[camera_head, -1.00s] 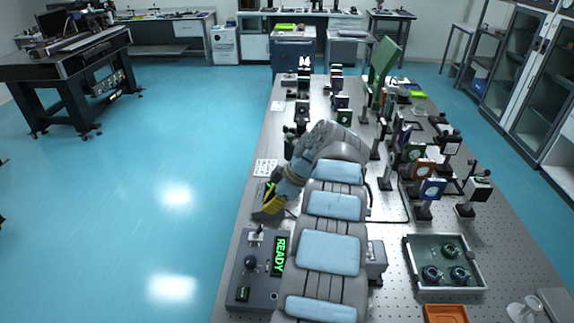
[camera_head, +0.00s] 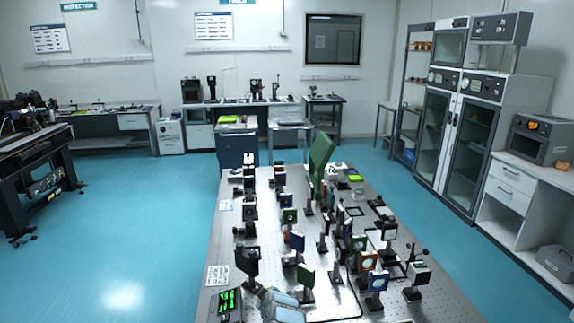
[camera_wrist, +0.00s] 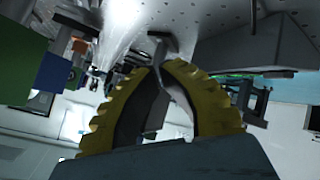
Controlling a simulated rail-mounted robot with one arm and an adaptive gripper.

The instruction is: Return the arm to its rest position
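My arm (camera_head: 278,306) shows only as a short padded piece at the bottom edge of the head view. In the wrist view my gripper (camera_wrist: 159,68) shows two curved fingers with yellow ridged backs and dark inner pads. Their tips come almost together. A grey strip shows behind and between them, and I see no held object. The wrist view is tilted, with the perforated tabletop (camera_wrist: 215,18) across the top.
The optical table (camera_head: 225,252) carries several mounted optics, among them a blue-faced mount (camera_head: 376,281) and a green plate (camera_head: 320,160). A green-lit display (camera_head: 227,301) stands at the near left corner. Open blue floor (camera_head: 120,250) lies left; glass-door cabinets (camera_head: 470,150) stand right.

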